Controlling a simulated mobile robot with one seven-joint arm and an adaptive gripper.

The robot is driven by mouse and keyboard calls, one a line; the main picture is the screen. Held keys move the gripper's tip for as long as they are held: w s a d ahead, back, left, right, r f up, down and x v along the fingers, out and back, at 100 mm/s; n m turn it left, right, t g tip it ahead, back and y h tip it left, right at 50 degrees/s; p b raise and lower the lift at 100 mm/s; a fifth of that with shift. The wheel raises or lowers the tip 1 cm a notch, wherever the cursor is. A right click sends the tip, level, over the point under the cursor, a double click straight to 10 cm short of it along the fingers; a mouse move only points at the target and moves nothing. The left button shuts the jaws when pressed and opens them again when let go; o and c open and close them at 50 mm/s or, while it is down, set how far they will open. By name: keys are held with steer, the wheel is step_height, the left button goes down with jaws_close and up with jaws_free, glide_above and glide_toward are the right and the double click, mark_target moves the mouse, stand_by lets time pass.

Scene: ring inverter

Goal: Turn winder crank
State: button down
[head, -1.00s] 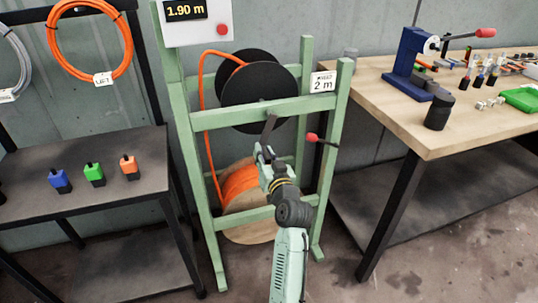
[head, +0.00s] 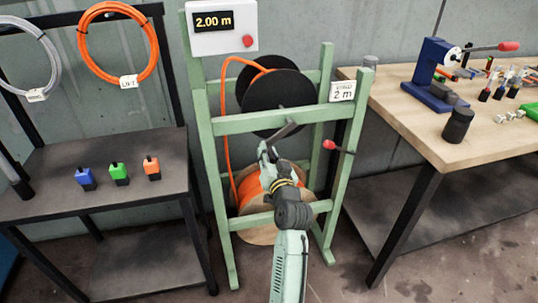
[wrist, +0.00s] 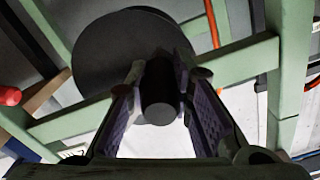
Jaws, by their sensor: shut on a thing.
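The green winder frame (head: 212,185) stands in the middle of the head view, with a black winding reel (head: 255,90) at its top. The crank arm (head: 285,131) slants down and left from the reel's axle. My gripper (head: 264,150) is at the lower end of that arm, in front of the frame. In the wrist view, my gripper (wrist: 160,72) is shut on the dark cylindrical crank handle (wrist: 159,98), with one finger on each side. The display box (head: 222,28) reads 2.00 m, and the tag (head: 342,91) on the frame shows 2 m.
Orange cable (head: 227,130) runs from a lower spool (head: 250,193) up to the reel. A red-tipped lever (head: 328,144) sticks out at the frame's right. A dark shelf (head: 60,155) stands left, a wooden workbench (head: 425,130) right.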

steer(key=shift+a+r, duration=0.1)
steer(key=shift+r, duration=0.3)
steer(key=c, duration=1.8)
jaws_free()
steer(key=o, duration=0.4)
steer(key=shift+f, duration=0.2)
steer(key=v, duration=1.2)
steer(key=shift+s, duration=0.1)
